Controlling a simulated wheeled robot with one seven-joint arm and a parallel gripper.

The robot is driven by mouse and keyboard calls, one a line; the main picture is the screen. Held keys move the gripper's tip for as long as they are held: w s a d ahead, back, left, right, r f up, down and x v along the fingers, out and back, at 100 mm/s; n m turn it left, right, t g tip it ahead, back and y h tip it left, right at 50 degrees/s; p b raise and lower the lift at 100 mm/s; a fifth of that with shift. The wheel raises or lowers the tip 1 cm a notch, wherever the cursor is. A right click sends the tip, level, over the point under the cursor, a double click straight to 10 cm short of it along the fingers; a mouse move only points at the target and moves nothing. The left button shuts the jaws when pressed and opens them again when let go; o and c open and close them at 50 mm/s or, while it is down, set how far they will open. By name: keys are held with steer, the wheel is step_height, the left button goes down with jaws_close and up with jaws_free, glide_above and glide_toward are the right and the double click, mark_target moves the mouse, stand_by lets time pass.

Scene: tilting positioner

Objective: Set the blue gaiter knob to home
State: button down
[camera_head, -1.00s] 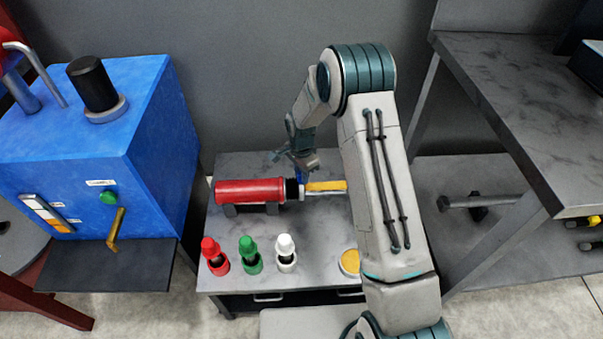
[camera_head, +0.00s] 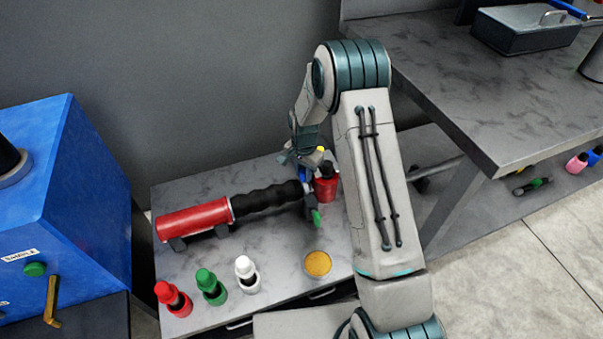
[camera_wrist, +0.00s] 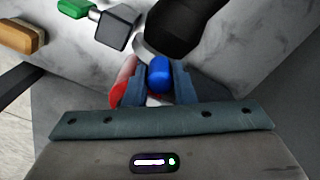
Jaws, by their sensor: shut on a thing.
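The blue gaiter knob (camera_wrist: 159,75) sits between the two fingers of my gripper (camera_wrist: 160,88) in the wrist view, and the fingers are shut on it. In the head view my gripper (camera_head: 302,173) is at the right end of the ribbed black gaiter (camera_head: 265,198), with a little blue visible there. The gaiter is stretched long from the red cylinder (camera_head: 193,218). Its dark end also shows in the wrist view (camera_wrist: 185,25). My arm hides part of the area right of the knob.
A red cup (camera_head: 326,188) and a green-tipped object (camera_head: 316,218) stand close to my gripper. A blue machine (camera_head: 70,190) is at left.

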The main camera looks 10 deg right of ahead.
steer(key=shift+d, duration=0.25)
steer(key=c, duration=1.2)
jaws_free()
steer(key=shift+w+d, duration=0.1)
steer(key=shift+d, duration=0.05)
steer(key=shift+a+r, duration=0.1)
steer(key=shift+a, duration=0.1)
steer(key=shift+r, duration=0.25)
step_height(320, 180, up, 13)
steer(key=p, duration=0.2)
